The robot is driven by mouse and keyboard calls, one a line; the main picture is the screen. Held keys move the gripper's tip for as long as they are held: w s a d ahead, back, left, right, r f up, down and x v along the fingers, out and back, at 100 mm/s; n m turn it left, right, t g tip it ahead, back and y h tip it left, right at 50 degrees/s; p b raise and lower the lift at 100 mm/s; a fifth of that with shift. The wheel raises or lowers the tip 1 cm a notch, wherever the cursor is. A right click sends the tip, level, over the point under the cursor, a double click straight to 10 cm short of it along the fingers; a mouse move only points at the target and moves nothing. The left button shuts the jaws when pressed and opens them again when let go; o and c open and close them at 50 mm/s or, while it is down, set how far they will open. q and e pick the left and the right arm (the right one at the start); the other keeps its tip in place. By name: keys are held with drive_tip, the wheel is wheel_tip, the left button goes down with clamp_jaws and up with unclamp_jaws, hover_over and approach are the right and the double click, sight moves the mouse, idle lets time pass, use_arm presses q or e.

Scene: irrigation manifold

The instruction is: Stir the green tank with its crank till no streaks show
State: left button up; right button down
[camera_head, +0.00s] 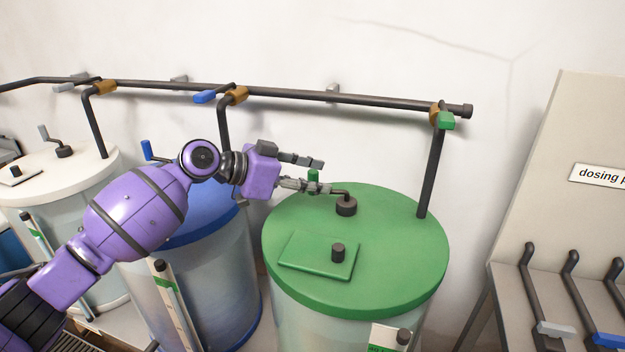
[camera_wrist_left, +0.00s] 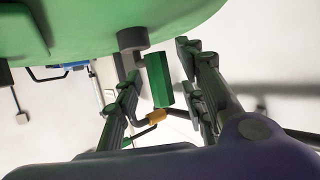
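The green tank stands right of centre in the head view, its green lid (camera_head: 395,235) on a pale translucent body (camera_head: 345,332). The crank has a dark hub (camera_head: 346,206) on the lid, a dark arm and an upright green handle (camera_head: 313,181). My left gripper (camera_head: 322,177) is open at the lid's back left edge, with the handle between its fingers. In the left wrist view the green handle (camera_wrist_left: 159,80) stands between the two spread fingers (camera_wrist_left: 168,88), with a gap on each side. Streaks cannot be made out. My right gripper is not in view.
A blue-lidded tank (camera_head: 215,218) and a white-lidded tank (camera_head: 60,175) stand to the left. A dark pipe (camera_head: 290,95) with coloured valves runs along the wall behind, and a downpipe (camera_head: 431,175) meets the green lid. A panel with levers (camera_head: 545,270) stands at the right.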

use_arm(q)
clamp_jaws()
